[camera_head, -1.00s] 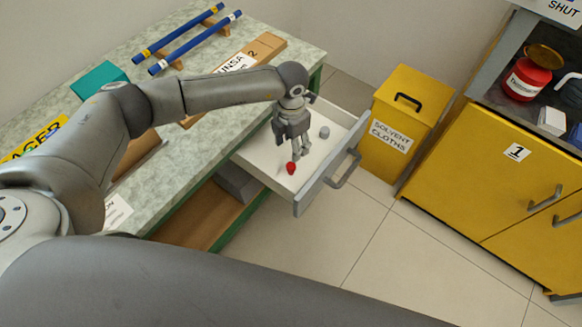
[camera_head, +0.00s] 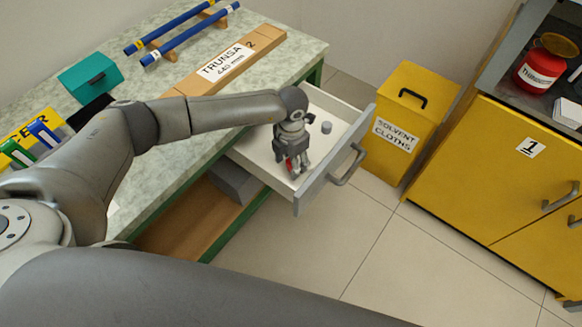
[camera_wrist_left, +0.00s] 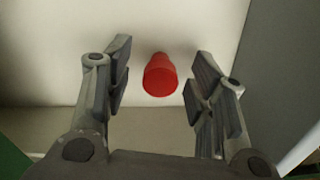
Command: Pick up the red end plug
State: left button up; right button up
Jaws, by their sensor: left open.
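The red end plug (camera_wrist_left: 160,76) lies in the open white drawer (camera_head: 263,158). In the left wrist view it is between the two fingers of my left gripper (camera_wrist_left: 158,85), with a gap on each side. In the head view my left gripper (camera_head: 294,168) points down into the drawer and hides most of the plug, so only a little red (camera_head: 289,164) shows at the fingers. The left gripper is open and holds nothing. My right gripper is not in view.
A small grey plug (camera_head: 327,127) stands in the drawer. The drawer front (camera_head: 330,180) rises beside my gripper. The workbench (camera_head: 190,130) carries blue rods (camera_head: 190,36) and a wooden block (camera_head: 228,62). A yellow solvent cloths bin (camera_head: 400,125) stands right of the drawer.

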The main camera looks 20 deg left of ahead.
pick_arm(q)
jog(key=shift+f, duration=0.2)
jog(key=c, duration=0.8)
jog(key=shift+r, duration=0.1)
